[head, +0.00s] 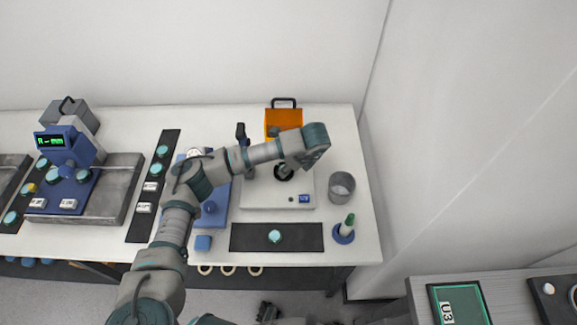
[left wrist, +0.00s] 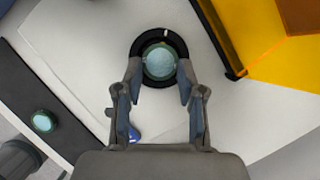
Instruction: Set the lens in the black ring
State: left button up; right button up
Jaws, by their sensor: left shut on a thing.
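My left gripper (left wrist: 160,75) is shut on a pale teal round lens (left wrist: 160,61), with one finger on each side of it. The lens is over the black ring (left wrist: 143,45) and looks roughly centred in it. I cannot tell whether it rests in the ring or is held just above. In the head view, my left gripper (head: 285,168) points down at the black ring (head: 284,176) on the white base plate (head: 262,202), partly hiding it. The lens is not clear there. A dark shape at the bottom edge looks like my right gripper (head: 268,311); its jaws are unclear.
Another teal disc (head: 274,236) lies on a black mat (head: 305,237) in front of the plate. An orange box (head: 283,117) stands behind the ring. A metal cup (head: 341,187) and a green-topped item on a blue base (head: 344,232) stand right. A blue stand is left.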

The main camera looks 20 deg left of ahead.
pick_arm(q)
jog(key=shift+s+d+f+b, duration=0.1)
jog(key=shift+s+f+b, duration=0.1)
jog(key=shift+f, duration=0.3)
jog(key=shift+s+f+b, duration=0.2)
jog(key=shift+f, duration=0.25)
jog(key=o, duration=1.2)
jog(key=shift+w+f, duration=0.2)
jog(key=shift+w, duration=0.25)
jog(key=shift+r, duration=0.35)
jog(key=shift+d+r, duration=0.1)
